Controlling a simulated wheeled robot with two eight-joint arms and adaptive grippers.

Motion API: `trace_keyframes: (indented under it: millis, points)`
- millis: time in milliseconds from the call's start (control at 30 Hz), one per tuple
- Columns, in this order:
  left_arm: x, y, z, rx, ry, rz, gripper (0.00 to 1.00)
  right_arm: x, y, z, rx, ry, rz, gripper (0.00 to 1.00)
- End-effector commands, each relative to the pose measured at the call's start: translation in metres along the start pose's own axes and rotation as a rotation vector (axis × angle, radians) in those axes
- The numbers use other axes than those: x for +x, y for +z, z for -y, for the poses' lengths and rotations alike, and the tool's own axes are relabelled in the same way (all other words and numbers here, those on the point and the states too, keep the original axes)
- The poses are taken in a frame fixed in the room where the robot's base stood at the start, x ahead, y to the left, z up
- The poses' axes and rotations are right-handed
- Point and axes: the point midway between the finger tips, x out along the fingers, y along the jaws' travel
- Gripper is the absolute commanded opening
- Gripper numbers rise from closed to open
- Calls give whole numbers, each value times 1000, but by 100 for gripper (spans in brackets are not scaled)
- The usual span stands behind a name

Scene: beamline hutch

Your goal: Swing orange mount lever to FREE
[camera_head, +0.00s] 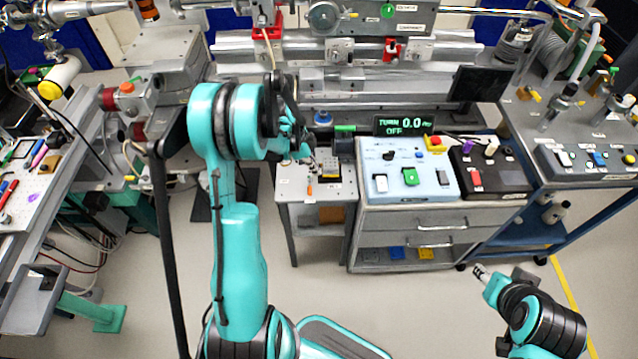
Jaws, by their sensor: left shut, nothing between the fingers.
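A small orange lever (309,190) shows at the front of the small grey stand (290,187), low on a mount with a dark and yellow block (329,170). The lever's markings are too small to read. My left gripper (304,154) is above the back left of this stand, behind and above the lever, and apart from it as far as I can see. Its fingers look closed with nothing held. My arm hides part of the stand's left side. My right gripper (479,271) is low at the right, away from the stand, and its fingers are too small to judge.
A light blue control box (408,178) and a black box (489,170) stand on the cabinet to the right. A green-lit display (403,125) is behind them. A rail with red clamps (393,50) crosses the back. Open floor lies in front of the cabinet.

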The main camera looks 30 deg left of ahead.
Motion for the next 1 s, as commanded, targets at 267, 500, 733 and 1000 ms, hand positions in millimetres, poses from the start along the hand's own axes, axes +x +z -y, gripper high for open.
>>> trace_keyframes:
  millis: [267, 500, 733, 1000]
  points:
    - [5, 0, 0, 0, -1, 0, 0, 2, 1, 0, 0, 0, 0, 40]
    - [45, 0, 0, 0, -1, 1, 0, 13, 9, 0, 0, 0, 0, 40]
    - [96, 1, 0, 0, 0, 1, 0, 26, 18, 0, 0, 0, 0, 40]
    - [96, 31, 0, -3, -2, 0, 0, 33, 24, 0, 0, 0, 0, 40]
